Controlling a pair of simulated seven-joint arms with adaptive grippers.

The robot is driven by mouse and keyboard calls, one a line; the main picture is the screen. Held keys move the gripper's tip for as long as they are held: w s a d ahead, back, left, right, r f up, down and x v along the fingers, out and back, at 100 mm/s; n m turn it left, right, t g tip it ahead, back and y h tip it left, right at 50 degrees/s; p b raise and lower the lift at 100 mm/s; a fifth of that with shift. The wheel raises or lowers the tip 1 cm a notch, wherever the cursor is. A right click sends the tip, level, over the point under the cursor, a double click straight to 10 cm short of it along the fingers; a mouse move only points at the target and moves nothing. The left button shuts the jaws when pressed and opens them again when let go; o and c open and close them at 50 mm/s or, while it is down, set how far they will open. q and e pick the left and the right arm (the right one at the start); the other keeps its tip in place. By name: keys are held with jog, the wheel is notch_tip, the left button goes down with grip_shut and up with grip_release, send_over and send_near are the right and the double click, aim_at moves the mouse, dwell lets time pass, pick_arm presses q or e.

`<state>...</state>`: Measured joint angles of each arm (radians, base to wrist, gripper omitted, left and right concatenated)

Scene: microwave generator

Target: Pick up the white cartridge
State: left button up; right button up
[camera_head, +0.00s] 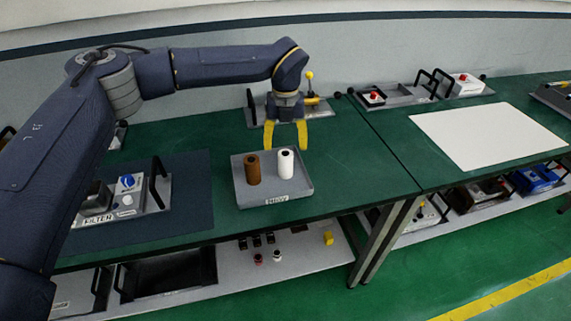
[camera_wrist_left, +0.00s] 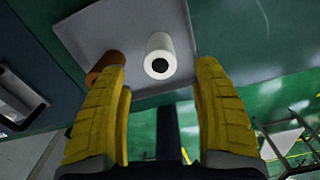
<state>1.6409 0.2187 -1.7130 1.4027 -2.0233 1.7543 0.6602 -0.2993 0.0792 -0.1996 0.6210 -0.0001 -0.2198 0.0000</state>
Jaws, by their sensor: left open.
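The white cartridge (camera_head: 286,163) stands upright on a grey tray (camera_head: 300,191) on the green table. A brown cartridge (camera_head: 253,170) stands to its left on the same tray. My left gripper (camera_head: 286,149) has yellow fingers and is open above and behind the tray. In the left wrist view the white cartridge (camera_wrist_left: 160,58) shows beyond and between the spread fingers of the left gripper (camera_wrist_left: 162,75), with nothing held. The brown cartridge (camera_wrist_left: 104,66) is partly hidden by the left finger there. My right gripper is not in view.
A filter module (camera_head: 125,200) with a black handle sits on a dark mat left of the tray. Modules with handles (camera_head: 385,95) stand at the back. A white sheet (camera_head: 490,135) lies on the right table. Green table around the tray is clear.

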aim_at(285, 153)
pick_arm(q)
jog(key=shift+f, duration=2.7)
jog(key=c, duration=1.4)
jog(key=shift+r, duration=0.1)
jog(key=shift+c, duration=0.2)
